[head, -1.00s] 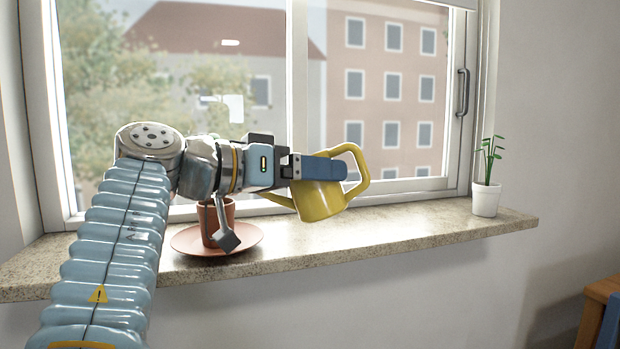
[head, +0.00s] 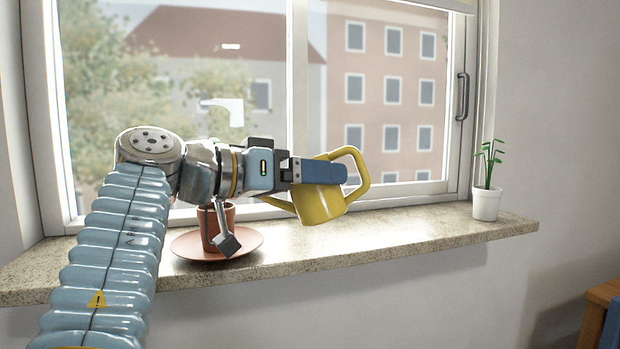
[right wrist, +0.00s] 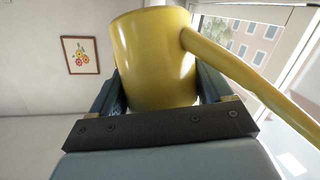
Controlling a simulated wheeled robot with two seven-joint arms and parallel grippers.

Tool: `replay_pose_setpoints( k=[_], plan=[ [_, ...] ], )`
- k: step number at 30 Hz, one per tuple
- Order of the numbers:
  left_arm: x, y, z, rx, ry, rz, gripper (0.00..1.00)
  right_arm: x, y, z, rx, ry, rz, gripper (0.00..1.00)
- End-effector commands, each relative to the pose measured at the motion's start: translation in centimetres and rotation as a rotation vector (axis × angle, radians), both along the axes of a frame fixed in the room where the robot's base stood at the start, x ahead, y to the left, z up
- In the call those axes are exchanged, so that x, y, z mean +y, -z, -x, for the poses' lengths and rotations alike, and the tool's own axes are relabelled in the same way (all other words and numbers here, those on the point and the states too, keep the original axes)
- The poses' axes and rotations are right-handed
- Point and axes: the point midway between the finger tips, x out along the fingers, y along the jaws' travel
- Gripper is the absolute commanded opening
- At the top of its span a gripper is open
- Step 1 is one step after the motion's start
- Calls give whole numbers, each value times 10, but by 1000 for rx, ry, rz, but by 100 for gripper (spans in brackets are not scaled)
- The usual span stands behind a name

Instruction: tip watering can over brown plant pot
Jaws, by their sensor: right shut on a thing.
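The yellow watering can (head: 322,203) is held in the air above the window sill, tilted with its spout (head: 278,203) pointing left. My right gripper (head: 322,172) is shut on the can's body. In the right wrist view the can (right wrist: 155,60) sits between the two fingers, with its spout running to the lower right. The brown plant pot (head: 210,222) stands on a brown saucer (head: 258,240) on the sill, partly hidden behind my right wrist. The spout tip is to the right of the pot in the head view; its exact height over the pot is unclear. My left gripper is not in view.
A white pot with a green plant (head: 486,203) stands at the sill's right end. The stone sill (head: 400,228) is clear between the saucer and the white pot. The window (head: 390,120) is close behind the can. A wooden piece of furniture (head: 600,300) is at lower right.

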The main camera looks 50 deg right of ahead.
Motion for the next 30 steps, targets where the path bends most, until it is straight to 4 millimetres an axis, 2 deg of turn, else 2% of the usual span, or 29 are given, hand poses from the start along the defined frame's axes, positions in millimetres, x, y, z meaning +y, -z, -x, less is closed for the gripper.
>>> replay_pose_setpoints(
  k=[30],
  plan=[
    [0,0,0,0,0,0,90,0,-8,0,49,0,22,37]
  ],
)
